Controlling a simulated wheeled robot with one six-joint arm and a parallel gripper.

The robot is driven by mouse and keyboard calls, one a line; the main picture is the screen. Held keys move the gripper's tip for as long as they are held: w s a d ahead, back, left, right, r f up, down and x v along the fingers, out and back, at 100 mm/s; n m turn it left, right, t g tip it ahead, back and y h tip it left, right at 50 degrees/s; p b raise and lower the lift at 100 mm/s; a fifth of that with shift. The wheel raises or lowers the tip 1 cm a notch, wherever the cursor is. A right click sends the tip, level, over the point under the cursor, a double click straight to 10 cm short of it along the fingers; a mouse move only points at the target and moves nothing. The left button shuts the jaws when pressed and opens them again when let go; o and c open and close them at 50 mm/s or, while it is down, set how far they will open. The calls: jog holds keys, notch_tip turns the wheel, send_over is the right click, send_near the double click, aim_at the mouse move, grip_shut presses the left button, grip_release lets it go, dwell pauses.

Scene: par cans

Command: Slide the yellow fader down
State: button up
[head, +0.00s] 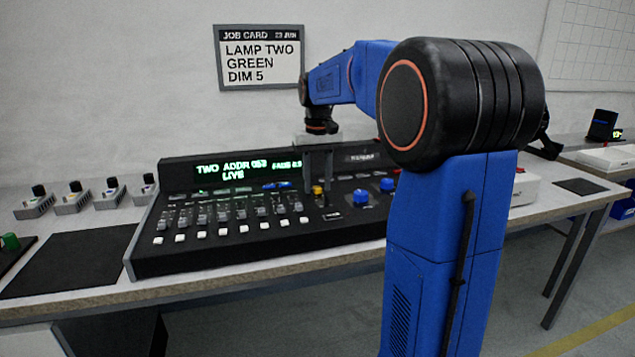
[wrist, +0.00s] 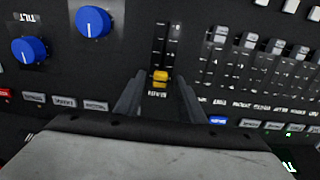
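The yellow fader (wrist: 160,77) sits in a short vertical slot on the black lighting desk (head: 270,243). In the wrist view its cap is at the lower end of the slot, close to a small printed label, with bare slot above it. The yellow fader also shows in the head view (head: 318,189), partly hidden by my fingers. My gripper (wrist: 158,85) is open, with one finger on each side of the yellow cap and a gap to each. In the head view my gripper (head: 318,180) points straight down at the desk.
Grey faders (wrist: 249,40) stand in a row to the right in the wrist view. Two blue knobs (wrist: 93,22) are to the left. The lit green display (head: 246,170) stands at the desk's back. A row of buttons (wrist: 65,102) lies beside my left finger.

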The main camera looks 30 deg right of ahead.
aim_at(327, 207)
grip_shut()
jog(key=shift+s+a, duration=0.4)
jog(key=shift+s, duration=0.95)
jog(key=shift+s+a, duration=0.35)
jog(key=shift+s, duration=1)
jog(key=shift+s+a, duration=0.4)
jog(key=shift+s, duration=0.95)
jog(key=shift+o, duration=0.2)
grip_release()
jog(key=shift+r, duration=0.1)
notch_tip(327, 207, up, 17)
jog(key=s+a+f+n+t, duration=0.1)
jog(key=s+a+f, duration=0.3)
jog(key=s+f, duration=0.3)
jog(key=s+a+f+n+t, duration=0.1)
jog(key=s+a+f, duration=0.4)
jog(key=f, duration=0.7)
jog(key=s+a+f+n+t, duration=0.1)
jog(key=s+a+f, duration=0.3)
jog(key=s+f, duration=0.6)
jog(key=shift+a+t, duration=0.2)
jog(key=shift+t, duration=0.7)
